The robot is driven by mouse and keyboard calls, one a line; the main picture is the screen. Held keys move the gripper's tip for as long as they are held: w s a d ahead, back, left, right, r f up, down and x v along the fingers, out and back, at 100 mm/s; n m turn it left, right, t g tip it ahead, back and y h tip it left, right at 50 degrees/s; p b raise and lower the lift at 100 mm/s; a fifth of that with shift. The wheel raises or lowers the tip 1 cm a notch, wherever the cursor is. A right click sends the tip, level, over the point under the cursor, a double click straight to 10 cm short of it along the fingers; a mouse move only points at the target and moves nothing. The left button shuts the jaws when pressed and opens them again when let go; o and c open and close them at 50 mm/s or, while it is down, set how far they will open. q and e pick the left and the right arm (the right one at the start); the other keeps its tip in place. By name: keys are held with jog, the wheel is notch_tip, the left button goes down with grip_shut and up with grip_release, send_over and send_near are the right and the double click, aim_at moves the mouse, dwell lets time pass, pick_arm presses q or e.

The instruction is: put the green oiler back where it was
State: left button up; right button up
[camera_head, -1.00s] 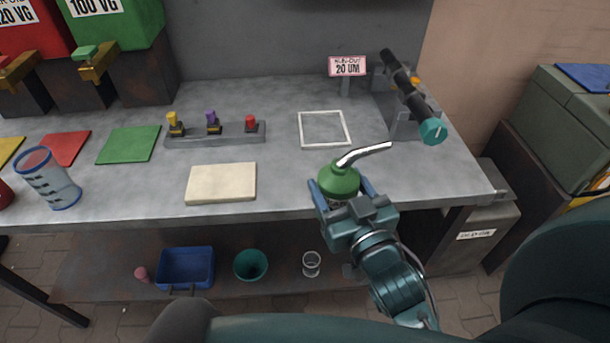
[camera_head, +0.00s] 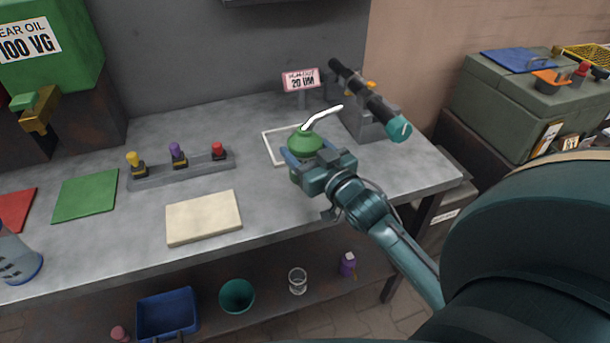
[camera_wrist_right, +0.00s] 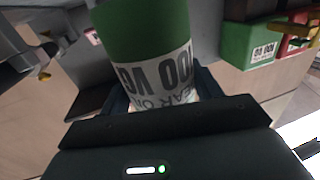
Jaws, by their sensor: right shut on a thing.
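The green oiler (camera_head: 304,141) has a round green top and a bent silver spout pointing up to the right. My right gripper (camera_head: 306,163) is shut around its body and holds it upright at the bench. In the head view the oiler overlaps the white square outline (camera_head: 268,147) and hides part of it; I cannot tell whether its base touches the bench. The right wrist view shows the oiler's green body (camera_wrist_right: 145,30) with a white printed label between the fingers. A green mat (camera_head: 86,195) lies bare at the left.
A dark cylinder with a teal end (camera_head: 398,128) sits on a stand right of the oiler. A pink sign (camera_head: 300,80) stands behind. A rack with three coloured knobs (camera_head: 182,171) and a cream pad (camera_head: 204,217) lie left. The grey bench (camera_head: 310,222) is clear in front.

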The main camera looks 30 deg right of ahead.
notch_tip(320, 180, down, 5)
jog(key=shift+a+f, duration=0.1)
jog(key=shift+f, duration=0.05)
pick_arm(q)
jog(key=shift+w+d+r, duration=0.1)
jog(key=shift+r, duration=0.05)
pick_arm(e)
jog(key=shift+f+b, duration=0.15)
jog(key=shift+b, duration=0.15)
jog(key=o, duration=1.3)
